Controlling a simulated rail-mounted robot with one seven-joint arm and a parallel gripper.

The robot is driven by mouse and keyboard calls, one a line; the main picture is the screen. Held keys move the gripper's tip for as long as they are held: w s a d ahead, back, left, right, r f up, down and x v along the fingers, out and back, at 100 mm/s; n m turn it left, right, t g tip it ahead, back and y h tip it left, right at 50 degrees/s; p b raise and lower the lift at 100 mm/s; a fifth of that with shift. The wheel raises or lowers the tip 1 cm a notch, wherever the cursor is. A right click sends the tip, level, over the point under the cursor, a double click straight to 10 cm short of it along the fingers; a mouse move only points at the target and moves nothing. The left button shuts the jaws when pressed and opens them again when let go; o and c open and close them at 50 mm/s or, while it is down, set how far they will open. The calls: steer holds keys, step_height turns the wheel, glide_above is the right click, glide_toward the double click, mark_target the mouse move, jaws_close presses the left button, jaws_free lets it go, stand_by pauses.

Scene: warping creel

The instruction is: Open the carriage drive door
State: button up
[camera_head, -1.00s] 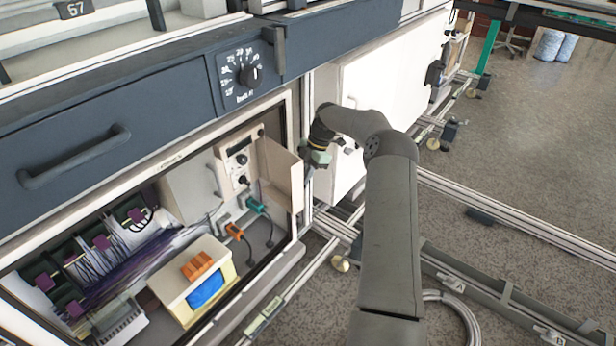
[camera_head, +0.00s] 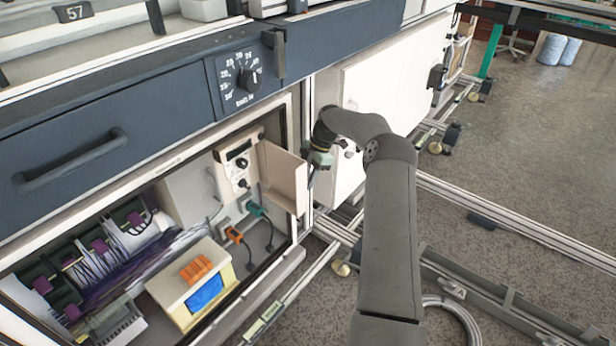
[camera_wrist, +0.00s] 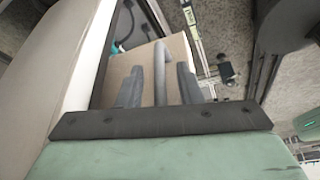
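The carriage drive door appears to be the small beige door (camera_head: 284,180) at the right side of the open cabinet bay in the head view. It stands swung out from the control box (camera_head: 237,165). My gripper (camera_head: 318,168) is at its outer edge, partly hidden by my wrist. In the wrist view the beige panel (camera_wrist: 175,60) lies ahead, with a grey bar handle (camera_wrist: 159,75) on it. The two fingers of my gripper (camera_wrist: 159,84) are apart, one on each side of the handle, with gaps showing. Contact with the handle cannot be told.
A larger white panel (camera_head: 385,85) stands just right of my wrist. A dark drawer front (camera_head: 100,140) and a dial (camera_head: 240,80) are above the bay. Teal and orange plugs (camera_head: 236,234) and a yellow-white box (camera_head: 180,285) sit inside. Floor rails (camera_head: 510,235) run at the right.

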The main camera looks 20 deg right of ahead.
steer(key=shift+r, duration=0.1)
steer(key=p+v, duration=0.3)
steer(key=v, duration=1.4)
steer(key=shift+d, duration=0.1)
